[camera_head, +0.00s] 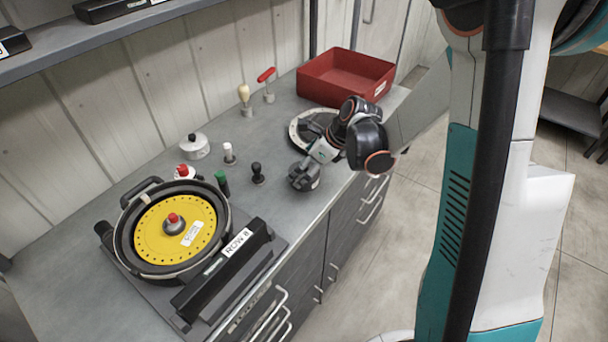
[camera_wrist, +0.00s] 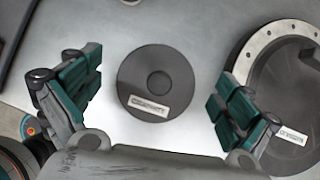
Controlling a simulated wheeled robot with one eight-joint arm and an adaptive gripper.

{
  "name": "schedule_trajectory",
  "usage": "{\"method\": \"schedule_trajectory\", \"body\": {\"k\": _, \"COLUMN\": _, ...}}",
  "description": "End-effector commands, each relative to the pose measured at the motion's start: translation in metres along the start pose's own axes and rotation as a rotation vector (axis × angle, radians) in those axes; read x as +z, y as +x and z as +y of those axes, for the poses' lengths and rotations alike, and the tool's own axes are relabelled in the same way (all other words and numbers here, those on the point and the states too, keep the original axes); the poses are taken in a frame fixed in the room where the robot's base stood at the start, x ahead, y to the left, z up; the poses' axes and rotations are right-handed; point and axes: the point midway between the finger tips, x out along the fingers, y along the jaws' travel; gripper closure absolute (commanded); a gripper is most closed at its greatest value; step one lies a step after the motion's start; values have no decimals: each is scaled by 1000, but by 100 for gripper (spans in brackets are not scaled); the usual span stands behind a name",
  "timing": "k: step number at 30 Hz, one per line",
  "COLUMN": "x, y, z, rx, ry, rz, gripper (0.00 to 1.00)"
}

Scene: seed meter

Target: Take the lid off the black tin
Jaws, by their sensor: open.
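The black tin (camera_head: 303,178) stands on the grey counter near its front edge, partly covered by my arm in the head view. In the wrist view its round dark lid (camera_wrist: 157,65) shows from above, with a small knob in the middle and a label near the lower edge. The lid appears to be on the tin. My gripper (camera_wrist: 158,95) is open, one teal finger on each side of the lid, with visible gaps between fingers and lid in the picture. It holds nothing. The height between fingertips and lid is hard to tell.
A ring-edged dark disc (camera_wrist: 240,63) lies close to the right finger. The seed meter with a yellow plate (camera_head: 150,232) is at left. Several small knobbed tools, a lidded pot (camera_head: 194,149) and a red tray (camera_head: 330,88) stand farther back.

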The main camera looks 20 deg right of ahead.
Motion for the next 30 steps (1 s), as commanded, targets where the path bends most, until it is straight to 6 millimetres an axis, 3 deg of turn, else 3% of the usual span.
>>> {"method": "schedule_trajectory", "body": {"k": 7, "x": 0, "y": 2, "z": 0, "rx": 0, "ry": 1, "rz": 0, "gripper": 5}}
{"method": "schedule_trajectory", "body": {"k": 12, "x": 0, "y": 2, "z": 0, "rx": 0, "ry": 0, "rz": 0, "gripper": 42}}
{"method": "schedule_trajectory", "body": {"k": 13, "x": 0, "y": 2, "z": 0, "rx": 0, "ry": 0, "rz": 0, "gripper": 44}}
{"method": "schedule_trajectory", "body": {"k": 24, "x": 1, "y": 1, "z": 0, "rx": 0, "ry": 0, "rz": 0, "gripper": 44}}
{"method": "schedule_trajectory", "body": {"k": 30, "x": 9, "y": -11, "z": 0, "rx": 0, "ry": 0, "rz": 0, "gripper": 44}}
